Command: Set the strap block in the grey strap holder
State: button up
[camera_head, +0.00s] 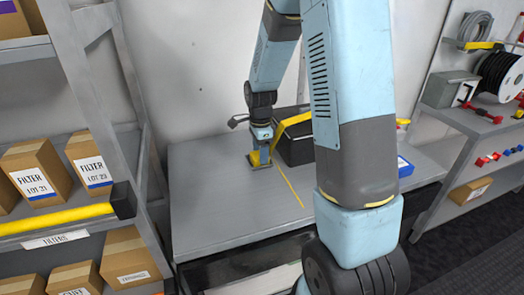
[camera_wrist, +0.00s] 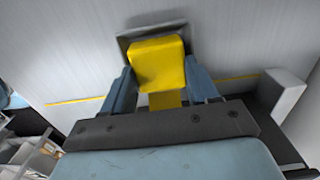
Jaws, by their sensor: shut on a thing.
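The yellow strap block (camera_wrist: 158,64) is between the two blue fingers of my gripper (camera_wrist: 162,88) in the wrist view. It looks slightly tilted there. In the head view my gripper (camera_head: 259,150) points down at the table with the yellow block (camera_head: 254,158) at its tip. The grey strap holder (camera_wrist: 126,42) shows behind and around the far end of the block in the wrist view. In the head view the holder (camera_head: 260,167) sits on the table directly below the block. The block hides most of the holder's inside, so I cannot tell whether it is seated.
A dark case (camera_head: 297,148) with a yellow strap (camera_head: 292,124) over it stands just right of my gripper on the grey table (camera_head: 215,215). A thin yellow line (camera_head: 290,187) marks the tabletop. Shelves with filter boxes (camera_head: 38,172) stand left. The table's front left is clear.

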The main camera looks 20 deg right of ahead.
jog(key=shift+f, duration=0.3)
jog(key=o, duration=0.9)
jog(key=shift+s, duration=0.1)
jog(key=shift+o, duration=1)
jog(key=shift+r, duration=0.15)
notch_tip(320, 180, up, 11)
jog(key=s+r+n+t, duration=0.3)
jog(key=s+r+n, duration=0.5)
jog(key=s+r, duration=0.35)
jog(key=s+r+n+t, duration=0.2)
jog(key=s+r+n, duration=0.2)
jog(key=s+n, duration=0.6)
jog(key=shift+s+a+t, duration=0.2)
jog(key=shift+s+t, duration=0.1)
jog(key=shift+s, duration=1.35)
